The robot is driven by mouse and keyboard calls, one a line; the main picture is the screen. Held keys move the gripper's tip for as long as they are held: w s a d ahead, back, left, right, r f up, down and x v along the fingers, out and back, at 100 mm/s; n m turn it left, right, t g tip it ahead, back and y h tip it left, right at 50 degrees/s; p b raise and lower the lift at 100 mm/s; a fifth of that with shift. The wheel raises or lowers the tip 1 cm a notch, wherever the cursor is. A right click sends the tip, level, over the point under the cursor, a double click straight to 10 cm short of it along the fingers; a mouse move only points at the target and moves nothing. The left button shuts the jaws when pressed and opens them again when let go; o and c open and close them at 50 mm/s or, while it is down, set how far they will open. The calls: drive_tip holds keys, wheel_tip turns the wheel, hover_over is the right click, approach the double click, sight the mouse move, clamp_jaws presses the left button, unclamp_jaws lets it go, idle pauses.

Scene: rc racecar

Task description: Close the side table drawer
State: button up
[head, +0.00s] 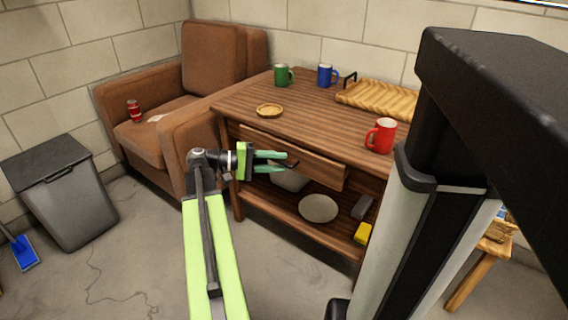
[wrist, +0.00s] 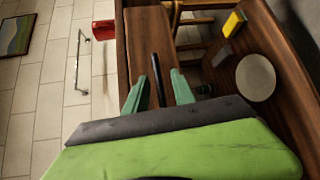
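The wooden side table (head: 225,103) stands against the wall. Its drawer front (head: 325,173) appears to stand a little out from the table's frame; how far is hard to tell. The drawer front also shows in the wrist view (wrist: 150,35). My gripper (head: 286,161) is in front of the drawer, with its two green fingers apart. In the wrist view, the drawer's dark handle (wrist: 157,75) shows between the spread fingertips of my gripper (wrist: 158,85). I cannot tell whether either finger touches it. The drawer's inside is hidden.
On the tabletop are a red mug (head: 381,136), a green mug (head: 282,76), a blue mug (head: 326,75), a small dish (head: 269,111) and a woven tray (head: 375,98). A plate (head: 318,208) lies on the lower shelf. A brown armchair (head: 200,130) stands left.

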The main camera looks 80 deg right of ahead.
drive_tip(key=shift+s, duration=0.1)
drive_tip(key=shift+s+d, duration=0.1)
drive_tip(key=shift+s, duration=0.05)
clamp_jaws()
idle(1.1)
